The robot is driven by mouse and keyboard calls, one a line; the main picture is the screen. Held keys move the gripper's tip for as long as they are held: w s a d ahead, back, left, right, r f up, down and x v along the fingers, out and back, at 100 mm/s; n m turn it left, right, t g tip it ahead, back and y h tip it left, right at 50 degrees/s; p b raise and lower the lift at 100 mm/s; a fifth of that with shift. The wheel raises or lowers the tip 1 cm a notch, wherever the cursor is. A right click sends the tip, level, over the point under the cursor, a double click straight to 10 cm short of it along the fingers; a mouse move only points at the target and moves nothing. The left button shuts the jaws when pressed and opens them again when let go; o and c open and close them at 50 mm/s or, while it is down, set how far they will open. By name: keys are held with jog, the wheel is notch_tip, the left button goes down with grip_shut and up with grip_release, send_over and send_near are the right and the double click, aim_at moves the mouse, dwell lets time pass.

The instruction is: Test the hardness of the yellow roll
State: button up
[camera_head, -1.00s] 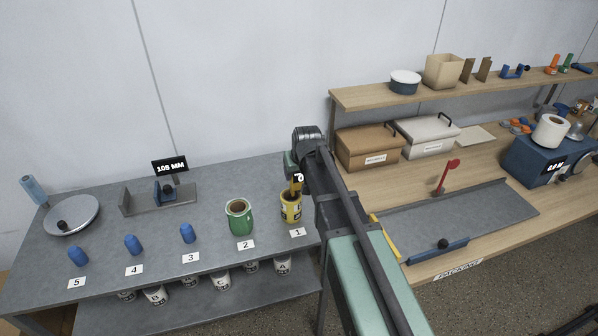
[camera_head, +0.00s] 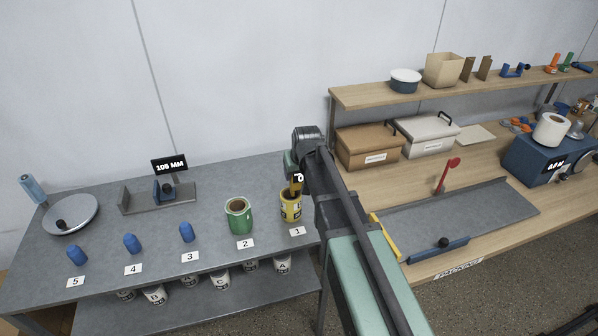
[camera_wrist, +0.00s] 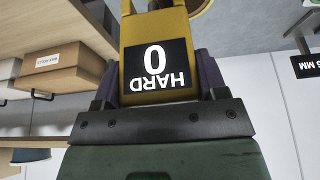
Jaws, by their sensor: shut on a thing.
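The yellow roll (camera_head: 291,208) stands upright at label 1 on the grey table, with a brown core. My gripper (camera_head: 297,176) is just above it, partly hidden by my arm. It is shut on a yellow hardness tester (camera_head: 296,187), whose lower end is at or close to the roll's top; I cannot tell whether they touch. In the wrist view the tester (camera_wrist: 158,98) sits between the dark fingers, and its black display reads "HARD 0", upside down. A small part of a round rim shows at the top of that view.
A green roll (camera_head: 239,217) stands at label 2, left of the yellow roll. Blue pegs (camera_head: 186,232) stand at labels 3 to 5. A gauge reading 105 MM (camera_head: 169,165) and a round scale (camera_head: 72,214) are behind. A wooden bench (camera_head: 350,180) stands right.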

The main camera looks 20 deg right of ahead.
jog(key=shift+f+b, duration=0.65)
jog(key=shift+f, duration=0.05)
dwell(0.5)
dwell(0.9)
notch_tip(320, 180, up, 8)
jog(key=p, duration=0.8)
jog(key=shift+r, duration=0.1)
